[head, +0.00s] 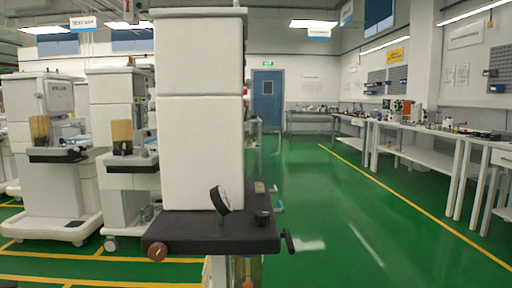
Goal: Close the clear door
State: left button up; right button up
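No clear door can be made out for certain in the head view. The nearest anaesthesia cart (200,150) stands upright just left of centre, with a tall white body above a black shelf (190,232). A round gauge (221,200) and a dark knob stand on the shelf, and a brown round knob (157,252) is at its front left. Below the shelf, a narrow section with small parts (246,272) is cut off by the bottom edge. Neither of my grippers is in view.
More white carts (50,150) stand at the left on the green floor. Workbenches (430,130) with small items line the right wall. A blue door (268,98) is in the far wall. The green floor (350,225) right of the nearest cart is clear.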

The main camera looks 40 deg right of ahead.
aim_at(277, 132)
jog(key=l+u, duration=0.1)
jog(key=l, duration=0.45)
jog(key=l+u, duration=0.1)
jog(key=l, duration=0.5)
jog(key=l+u, duration=0.1)
jog(key=l, duration=0.45)
jog(key=l+u, duration=0.1)
jog(key=l, duration=0.5)
jog(key=l+u, duration=0.1)
jog(key=l, duration=0.45)
jog(key=k+l+u, duration=0.1)
jog(key=l, duration=0.45)
jog(key=k+l+u, duration=0.1)
jog(key=l, duration=0.5)
jog(key=k+l+u, duration=0.1)
jog(key=l, duration=0.45)
jog(key=i+j, duration=0.1)
jog(key=j, duration=0.15)
jog(key=i+j+z, duration=0.1)
jog(key=i+j, duration=0.05)
jog(key=j, duration=0.1)
